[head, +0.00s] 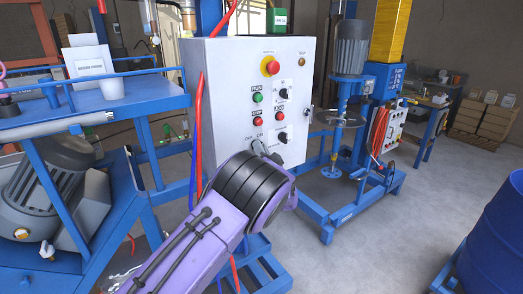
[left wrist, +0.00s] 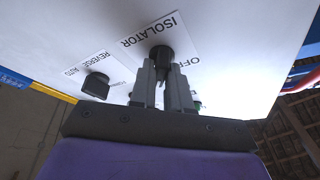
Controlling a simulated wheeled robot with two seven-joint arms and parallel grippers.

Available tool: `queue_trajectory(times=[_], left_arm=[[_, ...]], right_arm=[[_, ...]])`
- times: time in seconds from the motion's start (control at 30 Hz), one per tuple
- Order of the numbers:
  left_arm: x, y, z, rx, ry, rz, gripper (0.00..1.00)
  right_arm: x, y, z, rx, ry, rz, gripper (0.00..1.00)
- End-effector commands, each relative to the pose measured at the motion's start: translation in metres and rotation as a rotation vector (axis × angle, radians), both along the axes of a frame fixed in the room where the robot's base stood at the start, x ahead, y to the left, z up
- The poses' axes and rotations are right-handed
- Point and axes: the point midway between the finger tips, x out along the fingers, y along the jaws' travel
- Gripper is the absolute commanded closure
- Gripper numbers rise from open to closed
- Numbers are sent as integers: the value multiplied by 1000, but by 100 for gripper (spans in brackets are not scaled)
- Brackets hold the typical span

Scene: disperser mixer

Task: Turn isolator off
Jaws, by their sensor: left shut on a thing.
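The isolator knob (left wrist: 161,54) is a black rotary switch on a white label plate reading ISOLATOR, with OFF at its side, on the face of the pale grey control cabinet (head: 228,75). In the left wrist view my left gripper (left wrist: 164,78) has its two grey fingers closed around the knob. In the head view my purple left wrist reaches up to the cabinet's lower face and its black-banded joint hides most of the gripper and the knob. Which mark the knob points to cannot be told. My right gripper is not in view.
Above sit a red emergency stop (head: 270,68), a green button (head: 257,97), a red button (head: 257,116) and black selector switches (head: 282,135). The reverse/auto switch (left wrist: 96,84) is near my left fingers. Red and blue cables run along the cabinet's left side. The mixer (head: 345,90) stands behind.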

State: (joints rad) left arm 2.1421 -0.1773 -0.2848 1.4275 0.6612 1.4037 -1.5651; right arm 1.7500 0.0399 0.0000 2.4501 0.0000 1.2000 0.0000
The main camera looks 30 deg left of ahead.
Motion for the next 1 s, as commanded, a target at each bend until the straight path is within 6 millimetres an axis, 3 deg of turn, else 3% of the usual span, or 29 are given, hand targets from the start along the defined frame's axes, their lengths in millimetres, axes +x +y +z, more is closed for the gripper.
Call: queue_trajectory(times=[0.37, 1.0], left_arm=[[1, -1, -5, -43, -110, 1, 100], [3, -1, -5, -266, -650, -1, 100]], right_arm=[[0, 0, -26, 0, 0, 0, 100], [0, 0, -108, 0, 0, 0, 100]])
